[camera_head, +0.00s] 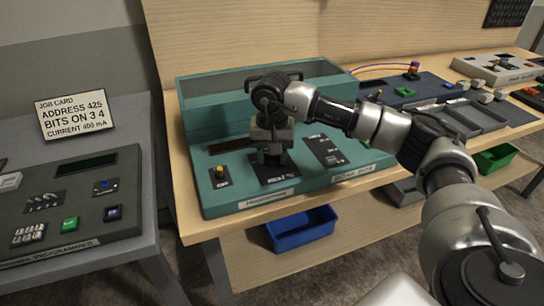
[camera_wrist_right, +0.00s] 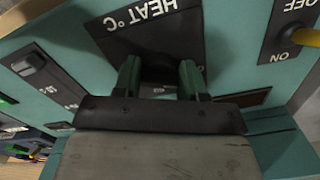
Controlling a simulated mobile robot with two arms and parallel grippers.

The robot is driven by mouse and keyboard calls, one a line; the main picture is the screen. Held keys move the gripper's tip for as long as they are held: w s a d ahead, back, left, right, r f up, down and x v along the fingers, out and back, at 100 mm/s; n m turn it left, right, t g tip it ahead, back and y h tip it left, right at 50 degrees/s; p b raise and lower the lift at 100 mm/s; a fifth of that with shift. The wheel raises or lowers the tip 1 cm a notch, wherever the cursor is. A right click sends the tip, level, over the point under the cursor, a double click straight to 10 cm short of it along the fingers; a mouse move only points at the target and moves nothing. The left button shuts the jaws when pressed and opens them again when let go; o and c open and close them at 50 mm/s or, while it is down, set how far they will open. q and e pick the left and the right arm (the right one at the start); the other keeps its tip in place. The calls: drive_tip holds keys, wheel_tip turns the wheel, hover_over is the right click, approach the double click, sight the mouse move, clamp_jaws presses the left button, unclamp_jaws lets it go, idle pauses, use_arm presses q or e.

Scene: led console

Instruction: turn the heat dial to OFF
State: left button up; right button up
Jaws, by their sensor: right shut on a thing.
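The heat dial (camera_wrist_right: 160,70) is a dark round knob on a black plate lettered HEAT °C (camera_wrist_right: 139,17), seen upside down in the right wrist view. My right gripper (camera_wrist_right: 160,80) has its two fingers on either side of the dial and is shut on it. In the head view the right gripper (camera_head: 272,152) points down over the teal console (camera_head: 225,205) and hides the dial. The dial's pointer and its OFF mark cannot be made out. My left gripper is in neither view.
A yellow toggle switch (camera_head: 219,171) marked ON and OFF sits left of the gripper. A black slider plate (camera_head: 324,150) sits to its right. A blue bin (camera_head: 301,229) is below the bench edge. A grey programmer console (camera_head: 68,205) stands on the left table.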

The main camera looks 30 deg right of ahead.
drive_tip(key=shift+r, duration=0.1)
idle(0.4)
drive_tip(key=o, duration=0.9)
wheel_tip(320, 180, up, 11)
drive_tip(key=shift+b, duration=0.35)
drive_tip(key=shift+f, duration=0.2)
